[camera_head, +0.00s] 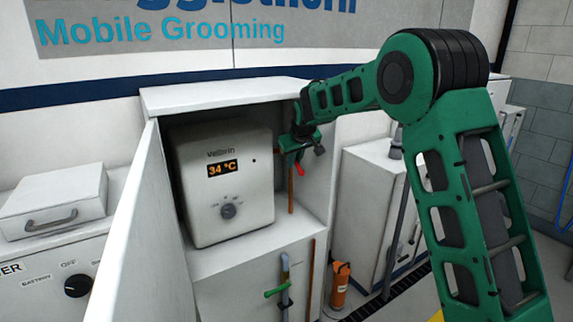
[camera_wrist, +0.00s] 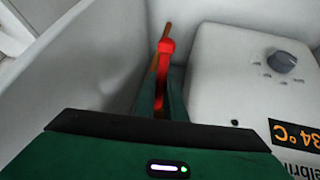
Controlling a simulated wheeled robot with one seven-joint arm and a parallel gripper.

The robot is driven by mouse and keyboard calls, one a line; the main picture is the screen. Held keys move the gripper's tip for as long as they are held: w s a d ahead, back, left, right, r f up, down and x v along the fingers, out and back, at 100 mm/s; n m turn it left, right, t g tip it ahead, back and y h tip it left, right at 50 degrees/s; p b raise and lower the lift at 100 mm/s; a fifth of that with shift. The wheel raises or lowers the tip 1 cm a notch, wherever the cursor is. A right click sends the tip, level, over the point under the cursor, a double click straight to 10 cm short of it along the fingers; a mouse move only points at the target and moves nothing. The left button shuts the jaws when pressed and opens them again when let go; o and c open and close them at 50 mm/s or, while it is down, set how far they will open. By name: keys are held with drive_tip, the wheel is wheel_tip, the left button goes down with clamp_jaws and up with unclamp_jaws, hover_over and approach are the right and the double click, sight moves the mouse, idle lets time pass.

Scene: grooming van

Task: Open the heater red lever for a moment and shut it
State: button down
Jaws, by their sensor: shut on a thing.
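The heater (camera_head: 232,150) is a white box with an orange 34 °C display and a grey dial, inside an open white cabinet. The red lever (camera_head: 299,168) shows as a small red tip to the heater's right, beside a thin copper pipe (camera_head: 291,190). My gripper (camera_head: 298,157) is at the lever, inside the cabinet's right side. In the wrist view the red lever (camera_wrist: 165,47) lies between the dark fingers of my gripper (camera_wrist: 163,85), which is shut on it. Its lower part is partly hidden by the fingers. The heater (camera_wrist: 222,75) is close on the right.
The cabinet door (camera_head: 150,235) stands open at the left. The cabinet's top (camera_head: 225,95) and right wall are close around my gripper. Below are a blue and green valve (camera_head: 283,285) and an orange cylinder (camera_head: 340,285). A white case (camera_head: 55,200) is at the left.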

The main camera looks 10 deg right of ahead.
drive_tip(key=shift+w+r, duration=0.15)
drive_tip(key=shift+r, duration=0.05)
drive_tip(key=c, duration=1.8)
unclamp_jaws()
drive_tip(key=shift+w+f, duration=0.1)
drive_tip(key=shift+s, duration=0.2)
drive_tip(key=v, duration=1)
drive_tip(key=shift+s+r, duration=0.15)
drive_tip(key=shift+r, duration=0.05)
